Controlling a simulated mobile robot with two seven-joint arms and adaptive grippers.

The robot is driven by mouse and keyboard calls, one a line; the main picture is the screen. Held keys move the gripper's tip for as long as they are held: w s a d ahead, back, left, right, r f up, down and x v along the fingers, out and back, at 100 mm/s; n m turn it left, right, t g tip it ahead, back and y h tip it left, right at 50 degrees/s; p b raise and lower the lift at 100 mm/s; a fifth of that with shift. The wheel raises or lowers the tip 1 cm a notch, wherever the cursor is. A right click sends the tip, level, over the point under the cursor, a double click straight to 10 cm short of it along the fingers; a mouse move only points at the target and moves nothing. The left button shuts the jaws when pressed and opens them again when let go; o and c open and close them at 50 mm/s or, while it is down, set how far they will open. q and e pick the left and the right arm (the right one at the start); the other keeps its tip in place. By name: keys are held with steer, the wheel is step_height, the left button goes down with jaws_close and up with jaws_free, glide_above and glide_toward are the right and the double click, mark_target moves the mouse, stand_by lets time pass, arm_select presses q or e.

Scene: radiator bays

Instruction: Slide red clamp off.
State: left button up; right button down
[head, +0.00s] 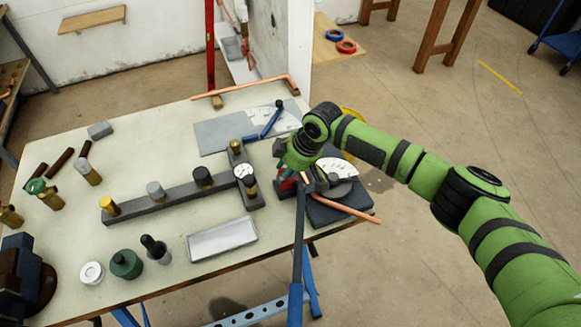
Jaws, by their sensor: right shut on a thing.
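A small red part, which looks like the red clamp (286,176), shows at the right end of the table, mostly hidden by my right gripper. My right gripper (289,168) points down there and is shut on it. Beside it lies a copper pipe (350,211) that runs out past the table's right edge. A dark bending tool with a blue-ended lever (298,240) reaches down from the same spot toward the front edge. How the clamp sits on the pipe or tool is hidden. My left gripper is not in view.
A gauge manifold (170,200) with brass and black fittings lies along the table's middle. Another copper pipe (245,86) lies along the back edge. A white dial plate (338,188) sits close to the gripper.

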steer(key=c, duration=1)
jaws_free()
steer(key=shift+s+a+r, duration=0.1)
steer(key=shift+a+r, duration=0.1)
steer(key=shift+a, duration=0.3)
steer(key=shift+f, duration=0.1)
steer(key=shift+d, duration=0.2)
steer(key=v, duration=1.2)
steer(key=shift+a, duration=0.1)
